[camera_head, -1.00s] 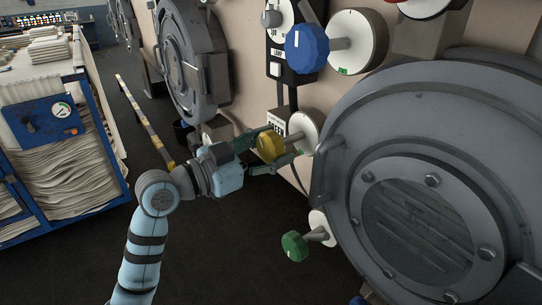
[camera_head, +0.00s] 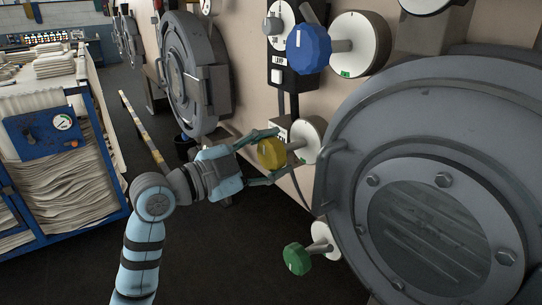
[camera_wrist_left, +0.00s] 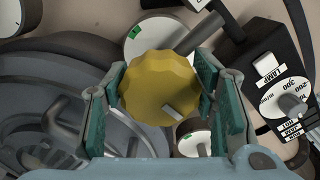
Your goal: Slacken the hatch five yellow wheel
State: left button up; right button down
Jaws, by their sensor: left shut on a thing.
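The yellow wheel (camera_head: 271,153) is a faceted knob on a short stem in front of a white disc (camera_head: 310,138), beside the large grey round hatch (camera_head: 345,220). My left gripper (camera_head: 276,154) is shut on the yellow wheel, with one finger above and one below it. In the left wrist view the yellow wheel (camera_wrist_left: 158,88) lies between the green-padded fingers, and a pale mark shows on its face. My right gripper is not in view.
A blue wheel (camera_head: 307,49) is above and a green wheel (camera_head: 296,259) below, both on the same wall. A second hatch (camera_head: 192,75) is farther back. A blue-framed cart with folded cloth (camera_head: 65,180) stands at left. Dark floor lies open between.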

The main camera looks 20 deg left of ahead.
pick_arm(q)
jog(key=shift+r, duration=0.1)
jog(key=o, duration=1.2)
jog(key=shift+w, duration=0.15)
jog(key=shift+c, duration=0.2)
jog(key=shift+s+a, duration=0.15)
jog(key=shift+s, duration=0.05)
jog(key=v, duration=1.1)
jog(key=shift+s, duration=0.25)
